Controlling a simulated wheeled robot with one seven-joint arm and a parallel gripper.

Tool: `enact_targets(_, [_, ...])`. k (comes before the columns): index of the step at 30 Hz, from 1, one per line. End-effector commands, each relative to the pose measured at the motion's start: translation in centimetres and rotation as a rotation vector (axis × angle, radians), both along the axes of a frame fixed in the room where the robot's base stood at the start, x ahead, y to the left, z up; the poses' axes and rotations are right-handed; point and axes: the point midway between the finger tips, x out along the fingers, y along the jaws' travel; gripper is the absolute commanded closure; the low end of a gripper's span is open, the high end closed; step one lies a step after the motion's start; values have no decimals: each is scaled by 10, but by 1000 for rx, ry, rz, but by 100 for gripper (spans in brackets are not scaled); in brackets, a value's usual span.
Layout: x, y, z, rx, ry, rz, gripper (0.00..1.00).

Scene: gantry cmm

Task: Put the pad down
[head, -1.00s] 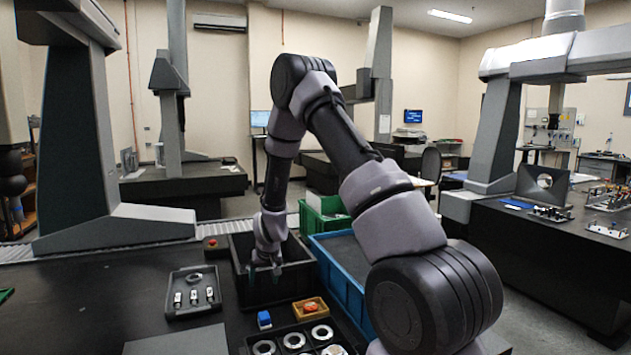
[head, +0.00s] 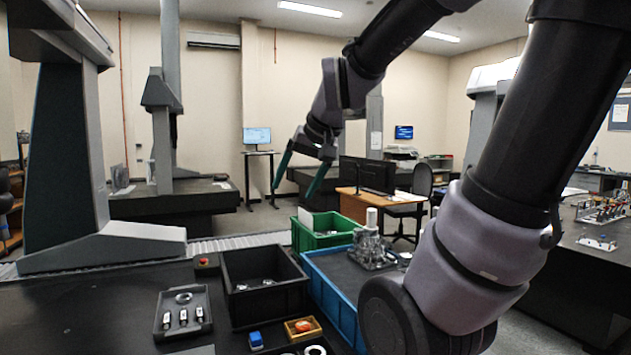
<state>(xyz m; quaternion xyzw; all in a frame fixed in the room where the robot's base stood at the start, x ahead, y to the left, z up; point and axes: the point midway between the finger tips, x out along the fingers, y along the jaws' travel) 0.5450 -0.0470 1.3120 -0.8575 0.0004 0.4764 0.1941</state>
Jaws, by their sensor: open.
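My gripper (head: 292,196) is raised high, and its two long green fingers point down and are spread wide open with nothing between them. In the picture it appears above the green crate (head: 338,240) and in front of the far wall, well clear of the bench. I cannot make out a thing that is surely the pad.
A grey tray (head: 160,325) with small parts and a ring lies left of the bin. A small orange-brown box (head: 289,332) is beside the blue block. A blue crate (head: 318,283) holds a metal assembly (head: 371,246). The bench (head: 80,310) is clear at left.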

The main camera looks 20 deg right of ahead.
Motion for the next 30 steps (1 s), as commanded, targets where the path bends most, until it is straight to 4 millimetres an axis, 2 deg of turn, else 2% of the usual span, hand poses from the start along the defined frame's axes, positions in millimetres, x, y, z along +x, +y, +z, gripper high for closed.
enact_targets(1, [-19,-3,7,6,-14,-14,21])
enact_targets(3, [-39,-5,12,13,-17,-30,21])
enact_targets(6, [-61,-8,15,19,-20,-49,21])
enact_targets(9, [-73,-10,15,22,-19,-61,21])
enact_targets(13, [-78,-11,15,25,-17,-66,21])
enact_targets(30, [-77,-10,15,24,-19,-64,21])
